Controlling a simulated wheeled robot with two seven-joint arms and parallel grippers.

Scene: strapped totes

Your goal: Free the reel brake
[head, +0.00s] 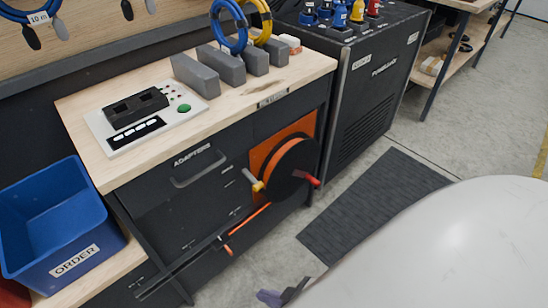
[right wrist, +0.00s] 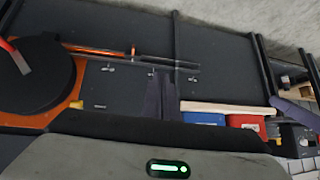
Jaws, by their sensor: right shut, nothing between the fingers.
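The cable reel (head: 290,168) is a black disc on an orange plate, mounted on the front of the dark bench. A red lever (head: 306,178) sticks out at its right and a yellow-tipped handle (head: 257,186) at its left. I cannot tell for sure which part is the brake. My right gripper (head: 268,297) is low in front of the bench, shut and empty, apart from the reel. In the right wrist view its fingers (right wrist: 160,95) are together, with the reel (right wrist: 30,80) and part of the red lever (right wrist: 10,48) at the left. My left gripper is not in view.
An orange cable (head: 246,230) runs down to the left beside a dark rail. The benchtop holds a panel with a green button (head: 184,108) and grey blocks (head: 221,66). A blue ORDER bin (head: 60,225) stands left. A black cabinet (head: 372,80) and floor mat (head: 375,205) are right.

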